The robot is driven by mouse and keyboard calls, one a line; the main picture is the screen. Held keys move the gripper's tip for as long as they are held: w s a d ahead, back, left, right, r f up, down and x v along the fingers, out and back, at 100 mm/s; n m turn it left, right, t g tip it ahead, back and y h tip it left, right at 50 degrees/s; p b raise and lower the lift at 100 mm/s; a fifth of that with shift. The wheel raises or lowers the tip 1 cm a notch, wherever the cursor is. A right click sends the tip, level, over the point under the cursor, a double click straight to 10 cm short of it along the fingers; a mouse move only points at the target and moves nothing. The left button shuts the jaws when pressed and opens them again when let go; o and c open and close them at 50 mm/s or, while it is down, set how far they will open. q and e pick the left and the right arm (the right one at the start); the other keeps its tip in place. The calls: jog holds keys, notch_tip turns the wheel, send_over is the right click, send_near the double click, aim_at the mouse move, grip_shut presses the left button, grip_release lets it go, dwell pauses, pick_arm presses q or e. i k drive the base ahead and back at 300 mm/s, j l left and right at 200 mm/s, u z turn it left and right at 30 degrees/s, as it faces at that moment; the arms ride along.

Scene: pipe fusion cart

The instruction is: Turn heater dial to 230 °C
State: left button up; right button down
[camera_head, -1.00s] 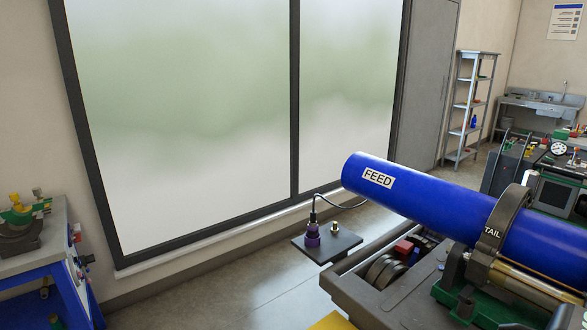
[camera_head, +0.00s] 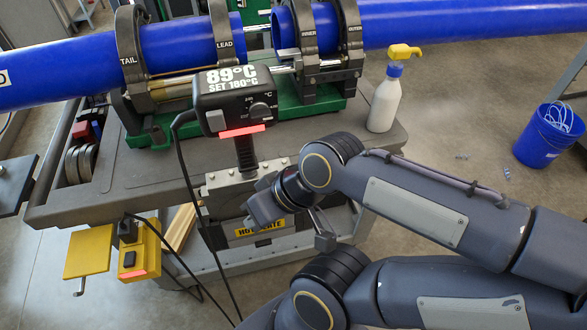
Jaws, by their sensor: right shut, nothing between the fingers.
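The black heater box (camera_head: 236,102) stands upright on its handle in front of the blue pipes. Its top display reads 89 °C with SET 180 °C. A small dark round dial (camera_head: 260,109) with pale markings is on its front face, right of centre. My right gripper (camera_head: 259,209) is shut and empty. It is below and slightly right of the box, in front of the hot plate holder (camera_head: 225,205), clear of the dial. Its fingertips are small and partly hidden against the dark holder. My left gripper is not visible.
Blue pipes (camera_head: 180,45) sit in clamps labelled TAIL, LEAD, INNER and OUTER. A white spray bottle (camera_head: 385,100) stands on the cart (camera_head: 95,195) at right. A black cable (camera_head: 185,165) hangs left of the heater. A yellow switch box (camera_head: 140,250) is at lower left.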

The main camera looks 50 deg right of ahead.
aim_at(259, 111)
jog(key=z, duration=1.35)
